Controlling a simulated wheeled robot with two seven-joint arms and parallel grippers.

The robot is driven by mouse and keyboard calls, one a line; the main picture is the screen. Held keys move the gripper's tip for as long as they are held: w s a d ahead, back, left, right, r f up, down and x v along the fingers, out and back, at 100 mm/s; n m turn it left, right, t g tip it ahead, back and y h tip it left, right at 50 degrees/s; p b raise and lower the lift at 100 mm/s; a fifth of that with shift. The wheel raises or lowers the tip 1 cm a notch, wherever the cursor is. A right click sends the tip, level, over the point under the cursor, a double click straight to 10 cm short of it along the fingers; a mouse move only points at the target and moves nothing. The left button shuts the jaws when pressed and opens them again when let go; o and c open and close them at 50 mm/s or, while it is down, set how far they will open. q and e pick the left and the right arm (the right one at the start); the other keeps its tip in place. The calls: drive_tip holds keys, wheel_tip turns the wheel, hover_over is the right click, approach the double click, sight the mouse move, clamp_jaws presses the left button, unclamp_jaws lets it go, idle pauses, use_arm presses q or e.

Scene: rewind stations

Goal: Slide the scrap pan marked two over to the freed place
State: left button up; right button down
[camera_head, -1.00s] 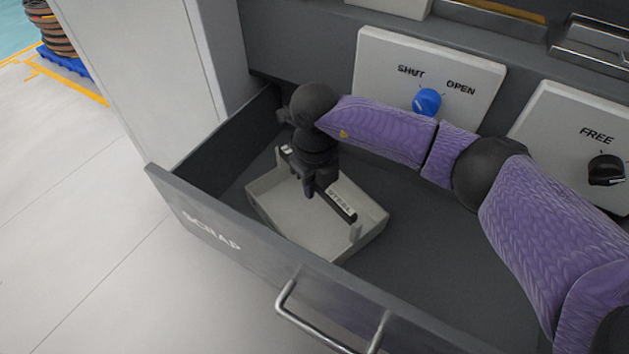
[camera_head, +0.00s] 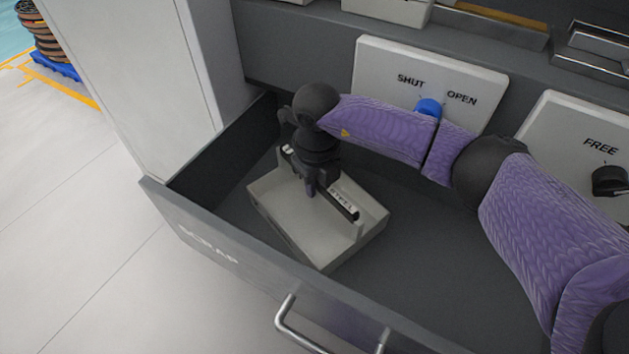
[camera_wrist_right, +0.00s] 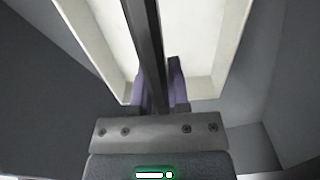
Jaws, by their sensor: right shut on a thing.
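A shallow off-white scrap pan (camera_head: 298,222) with a dark handle bar (camera_head: 342,204) across its top sits inside the open drawer marked SCRAP (camera_head: 230,262). A label on the bar is partly readable; I see no number two on it. My right gripper (camera_head: 311,190) points down over the pan and is shut on the bar. In the right wrist view the fingers (camera_wrist_right: 160,92) stand on both sides of the bar, with the pan's pale floor (camera_wrist_right: 200,40) beyond. The left gripper is not in view.
The drawer floor right of the pan (camera_head: 410,265) is bare. The drawer front has a metal handle (camera_head: 300,335). Behind are a SHUT/OPEN panel with a blue knob (camera_head: 428,107) and a FREE panel with a black knob (camera_head: 609,181). A pale cabinet side (camera_head: 150,80) stands left.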

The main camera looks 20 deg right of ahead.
drive_tip(key=c, duration=0.7)
unclamp_jaws()
drive_tip(key=shift+o, duration=0.9)
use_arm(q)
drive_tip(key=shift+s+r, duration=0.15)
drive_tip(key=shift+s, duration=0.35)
use_arm(e)
drive_tip(key=shift+r, duration=0.1)
drive_tip(key=shift+r, duration=0.3)
wheel_tip(320, 180, up, 9)
drive_tip(key=p, duration=0.5)
drive_tip(key=shift+r+p, duration=0.15)
drive_tip(key=shift+p, duration=0.2)
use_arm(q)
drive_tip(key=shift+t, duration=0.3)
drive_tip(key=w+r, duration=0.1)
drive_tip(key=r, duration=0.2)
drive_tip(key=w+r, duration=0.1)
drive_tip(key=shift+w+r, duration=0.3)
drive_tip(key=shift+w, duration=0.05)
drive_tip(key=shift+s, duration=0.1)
